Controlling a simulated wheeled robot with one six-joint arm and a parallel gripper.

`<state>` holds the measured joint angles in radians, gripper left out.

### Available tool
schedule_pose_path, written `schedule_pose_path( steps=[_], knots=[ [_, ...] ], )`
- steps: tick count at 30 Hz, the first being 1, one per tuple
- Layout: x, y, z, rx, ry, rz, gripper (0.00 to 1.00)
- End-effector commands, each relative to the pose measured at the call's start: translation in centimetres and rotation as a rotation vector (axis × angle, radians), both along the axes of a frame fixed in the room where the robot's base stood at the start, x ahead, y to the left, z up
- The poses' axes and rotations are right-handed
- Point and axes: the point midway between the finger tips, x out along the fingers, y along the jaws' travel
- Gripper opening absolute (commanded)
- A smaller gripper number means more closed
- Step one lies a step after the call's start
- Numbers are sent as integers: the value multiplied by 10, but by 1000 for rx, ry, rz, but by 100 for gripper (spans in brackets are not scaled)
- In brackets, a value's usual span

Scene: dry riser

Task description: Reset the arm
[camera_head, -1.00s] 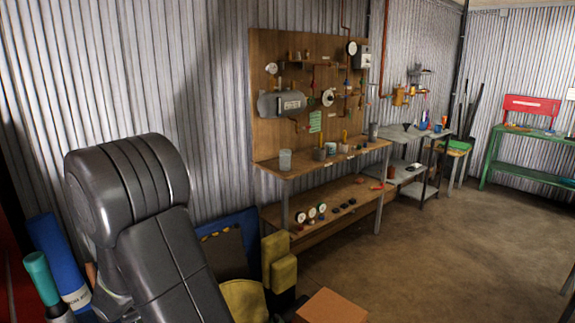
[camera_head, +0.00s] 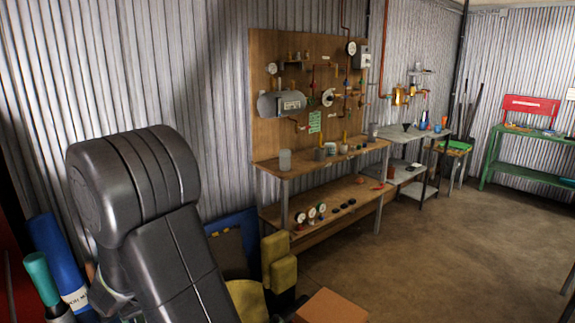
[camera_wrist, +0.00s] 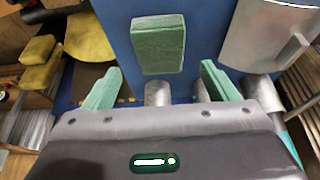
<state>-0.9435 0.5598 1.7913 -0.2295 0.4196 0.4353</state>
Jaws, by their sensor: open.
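My arm shows in the head view as a dark grey, bulky link at the lower left. My gripper is out of sight there. In the wrist view my gripper (camera_wrist: 160,70) is open, with green-padded fingers apart at left and right. A flat green block-like piece (camera_wrist: 158,45) shows between and beyond the fingers, in front of a blue surface. I cannot tell whether it is part of the gripper or a separate thing. Nothing is visibly clamped.
A wooden workbench (camera_head: 270,168) with a pegboard of pipes and gauges stands by the corrugated wall. Yellow cushions (camera_head: 282,272), an orange-brown box (camera_head: 331,306) and a blue roll (camera_head: 58,258) are near my arm. A green table (camera_head: 520,135) stands far right. The floor at right is clear.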

Motion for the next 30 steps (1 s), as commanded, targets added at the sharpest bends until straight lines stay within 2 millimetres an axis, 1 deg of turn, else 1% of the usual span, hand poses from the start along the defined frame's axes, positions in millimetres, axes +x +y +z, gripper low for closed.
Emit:
schedule_pose_path(
  steps=[1, 10, 11, 12, 25, 30],
  knots=[
    [2, 1, -9, -3, 3, -1, 80],
    [16, 13, -52, -3, 1, 1, 80],
    [17, 14, -45, 3, -2, 0, 80],
    [17, 15, -32, 6, -5, -1, 80],
    [16, 14, 53, 6, -3, 0, 80],
    [31, -3, 49, -17, 22, 25, 80]
  ],
)
